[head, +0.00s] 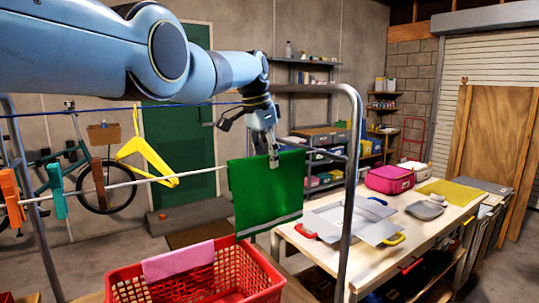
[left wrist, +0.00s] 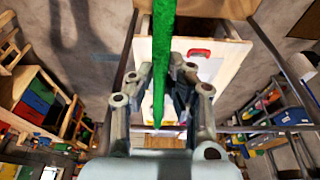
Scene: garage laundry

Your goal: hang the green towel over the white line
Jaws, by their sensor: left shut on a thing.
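The green towel (head: 265,195) hangs spread out, with a pale stripe near its bottom hem. My left gripper (head: 273,158) is shut on its top edge, right of the middle. In the left wrist view the towel (left wrist: 162,50) shows edge-on as a narrow strip between the fingers (left wrist: 160,85). The white line (head: 190,174) rises from the left and meets the towel's left side a little below its top edge. The towel hides the line behind or under it, so I cannot tell whether it is draped over the line. My right gripper is not in view.
The line carries orange and teal pegs (head: 57,190); a yellow hanger (head: 147,158) and a blue line (head: 120,109) are nearby. A red basket (head: 235,275) with a pink cloth (head: 178,261) stands below. A grey metal frame (head: 352,190) and a cluttered table (head: 440,230) are right.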

